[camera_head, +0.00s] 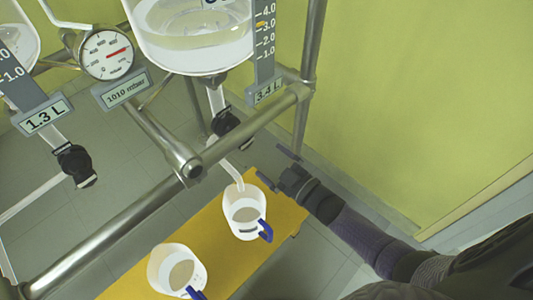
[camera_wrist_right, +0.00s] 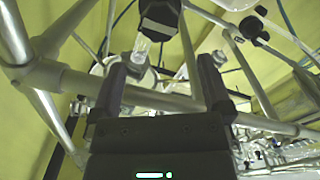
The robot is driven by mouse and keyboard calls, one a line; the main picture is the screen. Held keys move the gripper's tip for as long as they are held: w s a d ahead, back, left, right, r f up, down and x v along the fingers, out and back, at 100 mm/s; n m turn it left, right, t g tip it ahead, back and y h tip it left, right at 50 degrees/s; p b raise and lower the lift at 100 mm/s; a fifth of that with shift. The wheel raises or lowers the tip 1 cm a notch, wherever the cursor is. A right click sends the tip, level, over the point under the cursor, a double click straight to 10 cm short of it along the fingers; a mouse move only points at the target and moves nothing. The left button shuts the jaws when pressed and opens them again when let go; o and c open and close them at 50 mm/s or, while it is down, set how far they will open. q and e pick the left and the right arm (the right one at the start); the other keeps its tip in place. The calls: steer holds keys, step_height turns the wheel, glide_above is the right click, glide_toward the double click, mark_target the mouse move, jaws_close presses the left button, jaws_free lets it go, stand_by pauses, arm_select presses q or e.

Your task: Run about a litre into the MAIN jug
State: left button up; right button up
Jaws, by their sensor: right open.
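A large glass vessel (camera_head: 195,40) with clear liquid hangs at the top, its display (camera_head: 268,92) reading 3.4 L. Below it is a black drain valve (camera_head: 228,124) with a pale outlet tube (camera_head: 226,168) leading down to a white jug (camera_head: 245,213) with a blue handle. A second such jug (camera_head: 175,268) stands nearer, at lower left. I cannot read which is MAIN or tell whether liquid is flowing. My right gripper (camera_head: 275,166) is open and empty, right of the tube and above the upper jug. The wrist view shows its open fingers (camera_wrist_right: 160,85) below a black valve (camera_wrist_right: 160,15). My left gripper is out of view.
Both jugs stand on a yellow bench (camera_head: 215,240). At left are a 1.3 L display (camera_head: 44,117), another black valve (camera_head: 75,164) and a round gauge (camera_head: 107,54). The floor by the green wall is clear.

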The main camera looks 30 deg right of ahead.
mark_target(248, 145)
steer(key=w+a+m+b, duration=0.1)
steer(key=w+b, duration=0.2)
steer(key=w+a+m+b, duration=0.1)
steer(key=w+b, duration=0.2)
steer(key=w+a+f+m+b, duration=0.1)
steer(key=w+b, duration=0.1)
steer(key=w, duration=0.1)
steer(key=shift+m+b, duration=0.3)
steer(key=shift+b, duration=0.1)
steer(key=shift+w+a+r, duration=0.2)
steer(key=shift+w, duration=0.1)
steer(key=c, duration=1.1)
steer(key=shift+r+n+p, duration=0.25)
steer(key=shift+n+p, duration=0.1)
steer(key=shift+n, duration=0.35)
steer(key=shift+c, duration=0.3)
steer(key=shift+n+p, duration=0.3)
steer(key=shift+n, duration=0.5)
steer(key=n, duration=0.2)
steer(key=shift+d+f+n, duration=0.1)
steer(key=shift+f+n, duration=0.05)
steer(key=shift+n, duration=0.15)
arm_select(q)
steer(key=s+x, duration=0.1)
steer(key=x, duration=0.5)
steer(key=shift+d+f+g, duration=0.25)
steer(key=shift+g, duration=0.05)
